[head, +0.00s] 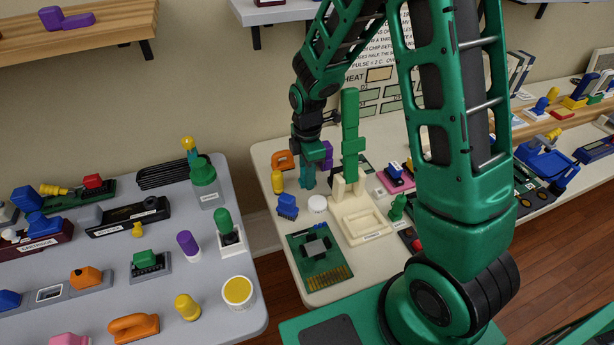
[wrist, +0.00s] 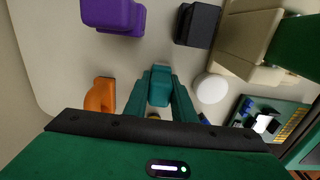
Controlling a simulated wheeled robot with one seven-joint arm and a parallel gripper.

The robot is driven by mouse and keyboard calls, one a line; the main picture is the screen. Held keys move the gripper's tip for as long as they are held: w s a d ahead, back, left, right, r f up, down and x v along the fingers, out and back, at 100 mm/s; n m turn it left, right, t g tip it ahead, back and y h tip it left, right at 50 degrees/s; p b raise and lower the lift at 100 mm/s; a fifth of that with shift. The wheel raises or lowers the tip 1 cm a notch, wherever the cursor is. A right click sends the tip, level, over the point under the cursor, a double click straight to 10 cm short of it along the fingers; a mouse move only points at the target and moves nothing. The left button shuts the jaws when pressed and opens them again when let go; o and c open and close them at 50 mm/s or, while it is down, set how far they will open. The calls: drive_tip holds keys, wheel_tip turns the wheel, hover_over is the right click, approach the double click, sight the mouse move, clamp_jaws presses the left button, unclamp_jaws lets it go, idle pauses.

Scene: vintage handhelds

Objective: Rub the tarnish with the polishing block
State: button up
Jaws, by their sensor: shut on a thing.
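My gripper (head: 308,176) is over the back left of the cream table, its fingers pointing down. In the wrist view my gripper (wrist: 160,98) is shut on a small teal block (wrist: 160,86); I cannot read any label on it. A green circuit board (head: 308,252) with a grey chip lies flat at the table's front left, apart from my gripper. Its row of gold contacts (head: 330,278) faces the front; these contacts also show at the right in the wrist view (wrist: 294,126). I cannot make out tarnish clearly at this size.
Near my gripper stand an orange piece (head: 283,159), a yellow piece (head: 278,181), a blue block (head: 287,204), a white round jar (head: 318,204) and a purple piece (head: 327,153). A cream stand (head: 362,224) with a tall green post stands right of the board.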

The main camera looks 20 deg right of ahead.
drive_tip(key=shift+r, duration=2.55)
